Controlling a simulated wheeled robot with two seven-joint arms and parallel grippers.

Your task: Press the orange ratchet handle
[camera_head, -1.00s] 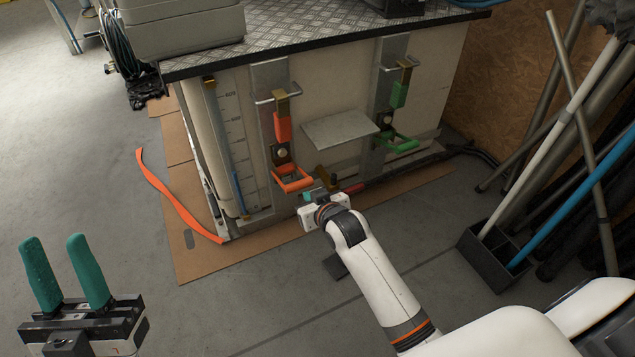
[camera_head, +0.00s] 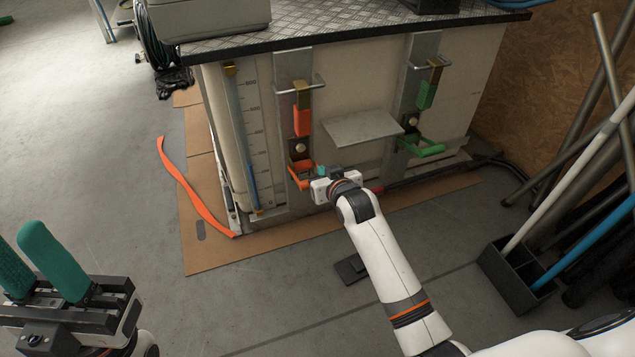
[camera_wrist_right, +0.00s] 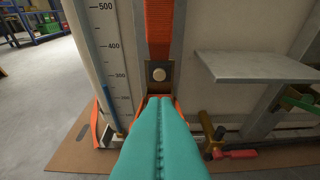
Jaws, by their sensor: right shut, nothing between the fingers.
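The orange ratchet handle (camera_head: 301,169) is a looped bar low on the left metal strap bracket of the tank. It also shows in the right wrist view (camera_wrist_right: 178,103), partly hidden behind my fingers. My right gripper (camera_head: 321,171) is shut and empty, its teal fingers (camera_wrist_right: 160,140) together and over the handle's middle in the wrist view; I cannot tell if they touch it. Orange webbing (camera_head: 302,122) runs down above the handle. My left gripper (camera_head: 35,262) is at the lower left, far from the tank, its two teal fingers apart.
A green handle (camera_head: 427,149) sits on the right bracket. A grey shelf (camera_head: 362,127) juts out between the brackets. A red-handled valve (camera_wrist_right: 233,154) is low to the right. A loose orange strap (camera_head: 190,190) lies at left. A bin of poles (camera_head: 517,275) stands at right.

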